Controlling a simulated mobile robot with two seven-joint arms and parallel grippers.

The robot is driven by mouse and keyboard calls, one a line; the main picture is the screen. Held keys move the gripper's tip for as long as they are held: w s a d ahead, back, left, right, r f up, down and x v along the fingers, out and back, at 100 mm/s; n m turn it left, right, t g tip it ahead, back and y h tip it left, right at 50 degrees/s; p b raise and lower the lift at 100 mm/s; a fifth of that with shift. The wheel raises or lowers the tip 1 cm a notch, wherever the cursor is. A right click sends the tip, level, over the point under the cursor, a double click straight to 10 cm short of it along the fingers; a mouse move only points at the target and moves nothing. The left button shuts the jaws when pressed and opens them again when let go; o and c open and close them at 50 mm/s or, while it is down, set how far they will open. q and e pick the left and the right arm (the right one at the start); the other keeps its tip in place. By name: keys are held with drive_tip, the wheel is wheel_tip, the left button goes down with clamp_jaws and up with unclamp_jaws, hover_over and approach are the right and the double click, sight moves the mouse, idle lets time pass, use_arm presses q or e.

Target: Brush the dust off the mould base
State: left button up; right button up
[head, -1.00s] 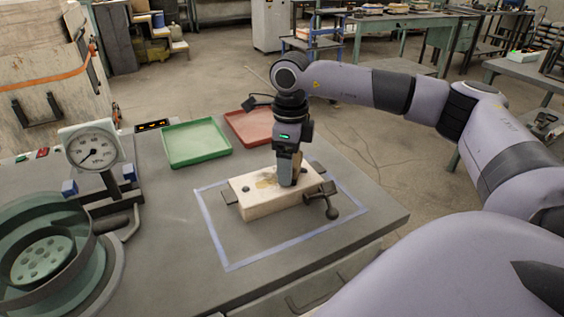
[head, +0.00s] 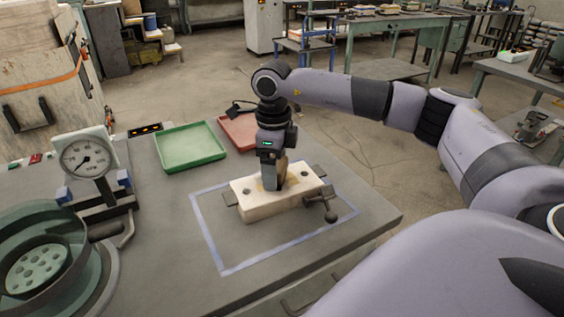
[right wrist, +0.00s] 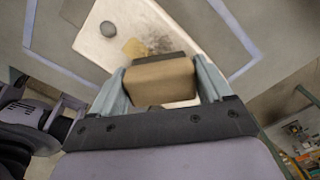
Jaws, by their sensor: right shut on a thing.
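The mould base (head: 285,202) is a pale, cream rectangular block on the bench, inside a blue taped outline. My right gripper (head: 271,184) points down over the middle of its top. It is shut on a brush (right wrist: 160,80) with a tan wooden body and a dark strip along its far edge. In the right wrist view the brush lies over the mould base (right wrist: 115,22). A dark dusty smear (right wrist: 158,43) and a yellowish patch (right wrist: 135,47) show just beyond the brush. Whether the bristles touch the top is hard to tell. My left gripper is out of view.
A clamp with a dark knob (head: 331,216) sits at the block's right end. A green tray (head: 190,148) and a red tray (head: 238,132) lie behind. A dial scale (head: 88,158) and a round green vessel (head: 40,262) stand at left. The bench front is clear.

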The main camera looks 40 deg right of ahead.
sight(287, 157)
drive_tip(key=shift+w+a+f, duration=0.1)
drive_tip(key=shift+w+a, duration=0.1)
drive_tip(key=shift+a, duration=0.7)
drive_tip(key=shift+w+a+f, duration=0.1)
drive_tip(key=shift+w+a, duration=0.05)
drive_tip(key=shift+a, duration=0.7)
drive_tip(key=shift+w+a+r+p, duration=0.1)
drive_tip(key=shift+w+a+p, duration=0.1)
drive_tip(key=shift+a, duration=0.6)
drive_tip(key=shift+w+a+p, duration=0.2)
drive_tip(key=shift+a, duration=0.6)
drive_tip(key=shift+w+d+r, duration=0.1)
drive_tip(key=shift+w+r, duration=0.05)
drive_tip(key=shift+w, duration=0.2)
drive_tip(key=shift+w+d, duration=0.1)
drive_tip(key=shift+d, duration=0.15)
drive_tip(key=shift+s+d+f, duration=0.1)
drive_tip(key=shift+s+d, duration=0.2)
drive_tip(key=shift+d, duration=0.75)
drive_tip(key=shift+s+d+f, duration=0.1)
drive_tip(key=shift+s+d, duration=0.15)
drive_tip(key=shift+d, duration=0.8)
drive_tip(key=shift+s+d, duration=0.3)
drive_tip(key=shift+d, duration=0.75)
drive_tip(key=shift+s+d, duration=0.2)
drive_tip(key=shift+d, duration=0.65)
drive_tip(key=shift+s+d, duration=0.2)
drive_tip(key=shift+d, duration=0.6)
drive_tip(key=shift+r+p, duration=0.2)
drive_tip(key=shift+p, duration=0.1)
